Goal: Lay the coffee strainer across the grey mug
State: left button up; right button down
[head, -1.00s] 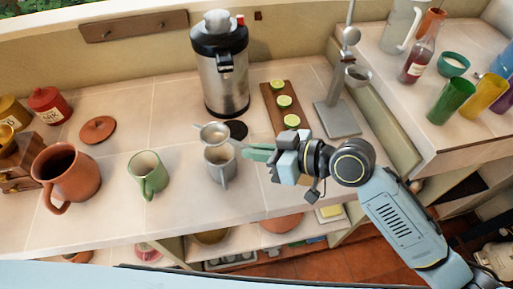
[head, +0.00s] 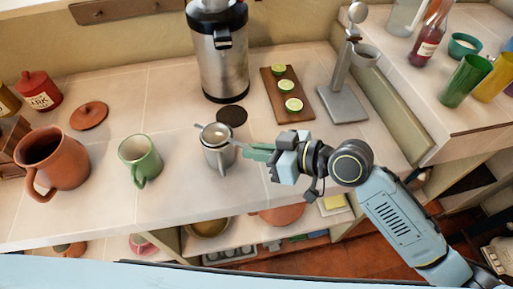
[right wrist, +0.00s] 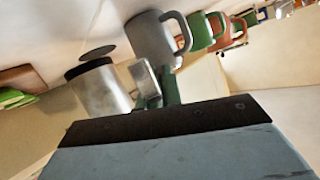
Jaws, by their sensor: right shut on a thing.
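The grey mug (head: 219,160) stands on the counter in the head view, and it also shows in the right wrist view (right wrist: 152,40). The metal coffee strainer (head: 216,132) is over the mug's opening and hides most of its rim. I cannot tell whether it touches the rim. My right gripper (head: 260,152) is shut on the strainer's handle, just right of the mug. In the right wrist view the strainer (right wrist: 145,80) shows edge-on beside the green fingers (right wrist: 171,88). My left gripper is not in view.
A green mug (head: 140,162) and a brown mug (head: 55,163) stand to the left. A steel urn (head: 220,60) and a dark round coaster (head: 232,115) are behind the grey mug. A board with lime slices (head: 268,80) and a metal stand (head: 342,104) are behind my gripper.

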dwell(0.8)
jog(key=c, duration=1.5)
grip_release()
jog(key=shift+d, duration=0.15)
jog(key=b+v, duration=0.1)
jog(key=v, duration=1.2)
jog(key=shift+s+d, duration=0.1)
